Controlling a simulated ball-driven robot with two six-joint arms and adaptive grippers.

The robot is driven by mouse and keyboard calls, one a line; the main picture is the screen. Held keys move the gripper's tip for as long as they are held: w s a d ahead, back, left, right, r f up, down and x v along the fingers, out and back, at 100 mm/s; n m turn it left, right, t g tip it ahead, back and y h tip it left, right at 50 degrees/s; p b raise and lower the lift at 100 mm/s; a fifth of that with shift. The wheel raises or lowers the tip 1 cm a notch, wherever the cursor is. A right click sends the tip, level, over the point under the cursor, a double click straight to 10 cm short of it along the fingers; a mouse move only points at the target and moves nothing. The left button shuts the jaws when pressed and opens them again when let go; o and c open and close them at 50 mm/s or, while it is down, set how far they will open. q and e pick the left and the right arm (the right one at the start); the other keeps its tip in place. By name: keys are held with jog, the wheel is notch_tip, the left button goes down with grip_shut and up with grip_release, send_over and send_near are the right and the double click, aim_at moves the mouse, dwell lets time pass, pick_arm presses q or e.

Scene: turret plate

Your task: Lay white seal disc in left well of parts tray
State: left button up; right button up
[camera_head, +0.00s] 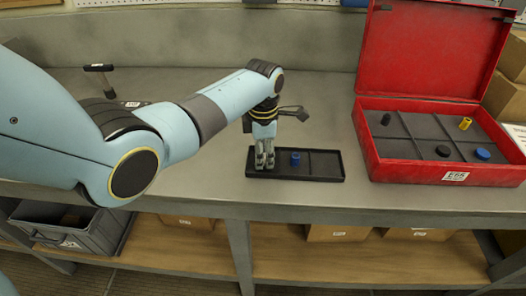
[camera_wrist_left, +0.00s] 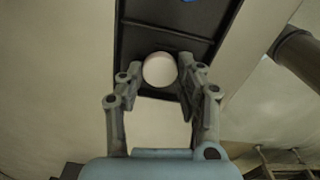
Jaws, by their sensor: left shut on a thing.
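The black parts tray (camera_head: 326,166) lies on the bench, and its dark wall and floor also show in the left wrist view (camera_wrist_left: 135,40). My left gripper (camera_head: 264,163) points down at the tray's left well. In the left wrist view, my left gripper (camera_wrist_left: 159,70) is shut on the white seal disc (camera_wrist_left: 160,69), which shows round and pale between the fingertips, over the end of the tray. I cannot tell whether the disc touches the well floor. In the head view the fingers hide the disc. My right gripper is not in view.
A blue cylinder (camera_head: 295,158) stands in the tray's middle well, close beside my left gripper; the right well is empty. An open red case (camera_head: 400,172) with several small parts stands to the right. A black-headed hammer-like tool (camera_head: 100,68) is at the back left.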

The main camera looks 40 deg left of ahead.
pick_arm(q)
jog(key=o, duration=0.9)
jog(key=shift+r, duration=0.1)
notch_tip(320, 180, up, 12)
jog(key=shift+f, duration=0.1)
dwell(0.5)
